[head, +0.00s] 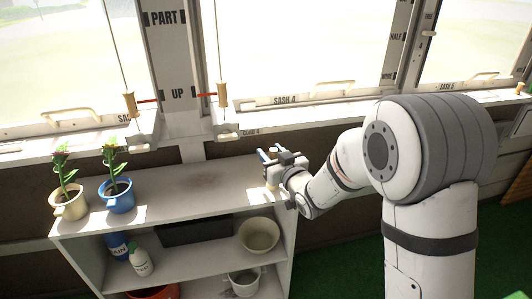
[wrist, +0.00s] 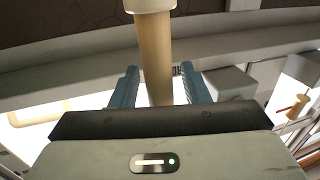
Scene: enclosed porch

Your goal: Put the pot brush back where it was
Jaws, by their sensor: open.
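The pot brush shows in the wrist view as a tan round handle (wrist: 155,60) with a cream part (wrist: 149,5) at its end, cut off by the top edge. My gripper (wrist: 160,72) is open, with one blue finger on each side of the handle and gaps showing between. In the head view my gripper (head: 267,155) is over the right end of the shelf unit's top (head: 190,182). A small pale piece (head: 271,183) shows under it there. The gripper hides most of the brush in that view.
A cream pot (head: 70,205) and a blue pot (head: 119,202), both with plants, stand at the top's left end. Bottles (head: 141,262), a bowl (head: 259,236) and a white pot (head: 245,283) sit on lower shelves. Windows with wooden pegs (head: 223,95) rise behind. The top's middle is clear.

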